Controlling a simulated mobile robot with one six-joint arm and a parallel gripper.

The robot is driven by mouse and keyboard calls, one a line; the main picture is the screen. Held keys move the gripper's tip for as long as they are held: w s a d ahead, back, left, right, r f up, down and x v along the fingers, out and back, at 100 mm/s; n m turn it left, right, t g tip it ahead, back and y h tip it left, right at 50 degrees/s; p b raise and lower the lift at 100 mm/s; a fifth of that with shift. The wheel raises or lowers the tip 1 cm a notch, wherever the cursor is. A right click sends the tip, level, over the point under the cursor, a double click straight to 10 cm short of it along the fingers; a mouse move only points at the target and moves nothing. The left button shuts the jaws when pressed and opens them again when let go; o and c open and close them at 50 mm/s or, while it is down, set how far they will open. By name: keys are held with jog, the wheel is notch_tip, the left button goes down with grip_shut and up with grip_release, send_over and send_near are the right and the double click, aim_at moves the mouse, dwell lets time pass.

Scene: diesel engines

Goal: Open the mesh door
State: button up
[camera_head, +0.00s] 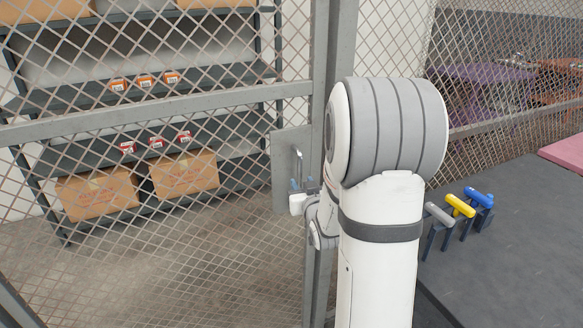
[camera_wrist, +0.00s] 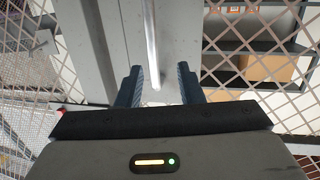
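The mesh door (camera_head: 150,113) fills the left of the head view, a grey frame with diamond mesh, and it looks closed against the grey post (camera_head: 335,40). A flat grey plate (camera_head: 284,160) on its right edge carries a slim vertical bar handle (camera_head: 299,160). My gripper (camera_head: 305,186) is at the lower part of the handle, partly hidden by my arm. In the wrist view my gripper (camera_wrist: 160,84) is open, its two blue-grey fingers apart. The handle (camera_wrist: 151,40) runs down between them, with a gap visible on each side.
Behind the mesh, dark shelves (camera_head: 225,80) hold cardboard boxes (camera_head: 185,174) and small orange and red boxes. At right, a dark table (camera_head: 530,240) carries grey, yellow and blue T-shaped handles (camera_head: 460,206). Bare floor (camera_head: 220,260) shows behind the door.

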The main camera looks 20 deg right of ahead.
aim_at(300, 171)
jog(key=shift+t, duration=0.6)
jog(key=w+p, duration=0.1)
jog(key=w, duration=0.1)
jog(key=w+d+p, duration=0.1)
jog(key=w, duration=0.2)
jog(key=w+d, duration=0.1)
jog(key=w, duration=0.2)
jog(key=shift+d+p, duration=0.2)
jog(key=shift+p, duration=0.2)
jog(key=shift+c, duration=0.5)
grip_shut()
